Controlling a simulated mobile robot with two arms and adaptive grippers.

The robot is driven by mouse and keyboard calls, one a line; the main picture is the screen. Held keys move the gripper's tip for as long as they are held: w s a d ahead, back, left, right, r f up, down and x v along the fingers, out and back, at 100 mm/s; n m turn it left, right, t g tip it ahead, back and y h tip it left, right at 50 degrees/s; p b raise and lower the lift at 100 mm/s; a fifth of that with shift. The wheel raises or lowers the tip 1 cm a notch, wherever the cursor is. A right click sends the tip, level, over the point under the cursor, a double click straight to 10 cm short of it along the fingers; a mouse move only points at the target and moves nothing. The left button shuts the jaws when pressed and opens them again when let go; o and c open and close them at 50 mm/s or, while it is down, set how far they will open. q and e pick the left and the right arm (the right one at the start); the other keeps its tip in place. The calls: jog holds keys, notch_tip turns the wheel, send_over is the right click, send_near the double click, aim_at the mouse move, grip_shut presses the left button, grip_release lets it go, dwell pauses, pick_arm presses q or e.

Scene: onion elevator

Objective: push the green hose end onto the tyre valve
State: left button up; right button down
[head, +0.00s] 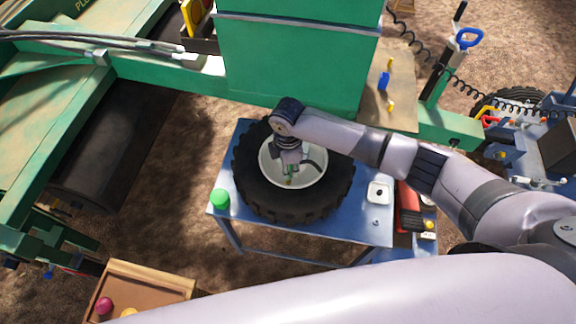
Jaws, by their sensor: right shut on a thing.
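The tyre (252,190) lies flat on a blue table, with its pale rim (311,178) facing up. My right gripper (289,172) reaches down over the rim from above and is shut on the green hose end (290,181). Only a small green part of the hose end shows below the fingers. The tyre valve cannot be made out; the gripper and hose end cover that spot, so I cannot tell whether they touch. My left gripper is out of view.
The blue table (345,228) bears a green round object (219,198), a white square piece (378,192) and, at its right, a red item (408,209). A green machine (295,65) stands behind. A wooden crate (150,281) is at lower left.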

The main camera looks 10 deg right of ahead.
jog(key=shift+f+b, duration=0.3)
jog(key=shift+f, duration=0.3)
jog(key=c, duration=1.3)
grip_release()
jog(key=o, duration=0.4)
jog(key=shift+c, duration=0.2)
jog(key=shift+r, duration=0.1)
notch_tip(320, 180, up, 7)
jog(key=p, duration=0.7)
jog(key=shift+s+a, duration=0.1)
